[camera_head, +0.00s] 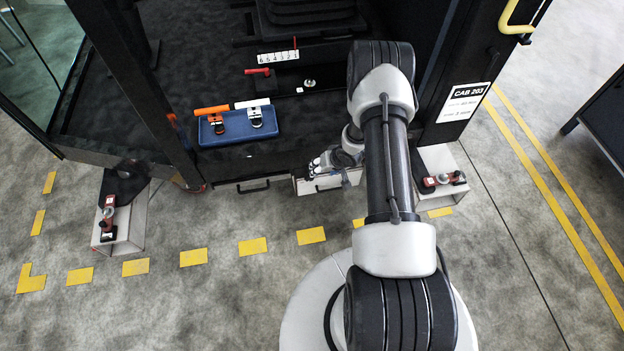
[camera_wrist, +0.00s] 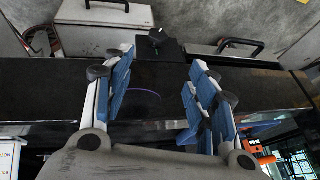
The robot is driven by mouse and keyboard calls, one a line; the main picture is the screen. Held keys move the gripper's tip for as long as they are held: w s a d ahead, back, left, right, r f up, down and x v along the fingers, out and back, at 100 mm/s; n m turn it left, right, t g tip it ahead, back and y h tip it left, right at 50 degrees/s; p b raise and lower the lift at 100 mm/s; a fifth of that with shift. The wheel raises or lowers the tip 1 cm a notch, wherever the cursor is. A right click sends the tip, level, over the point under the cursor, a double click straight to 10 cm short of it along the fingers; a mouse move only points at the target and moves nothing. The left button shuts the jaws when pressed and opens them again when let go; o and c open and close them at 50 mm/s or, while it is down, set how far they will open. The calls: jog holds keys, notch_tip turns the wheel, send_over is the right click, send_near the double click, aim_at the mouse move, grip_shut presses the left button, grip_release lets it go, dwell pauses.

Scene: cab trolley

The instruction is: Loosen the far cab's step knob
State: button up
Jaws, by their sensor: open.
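A black knob (camera_wrist: 157,36) with a pale mark sits on a dark plate (camera_wrist: 172,50) at the cab's lower edge in the wrist view. I cannot confirm from the picture that it is the step knob. My gripper (camera_wrist: 150,82) is open and empty, with blue-padded fingers apart on either side below the knob in that view. The knob lies beyond the fingertips, untouched. In the head view my gripper (camera_head: 318,165) is small, over the cab's front edge, above a pale step box (camera_head: 327,183). My arm and gripper hide the knob there. A sign (camera_head: 465,101) reads CAB 203.
A blue tray (camera_head: 237,139) with orange and white tools lies on the cab floor, left of my gripper. Red clamp-like fittings stand at the left (camera_head: 107,216) and right (camera_head: 444,180). A yellow grab handle (camera_head: 518,18) is at upper right. The front floor is mostly clear.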

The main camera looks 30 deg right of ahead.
jog(key=b, duration=0.7)
send_near(309, 177)
jog(key=x, duration=0.9)
jog(key=shift+d+f, duration=0.25)
jog(key=shift+f, duration=0.2)
jog(key=shift+s, duration=0.1)
jog(key=shift+c, duration=0.3)
jog(key=c, duration=1)
jog(key=shift+r, duration=0.1)
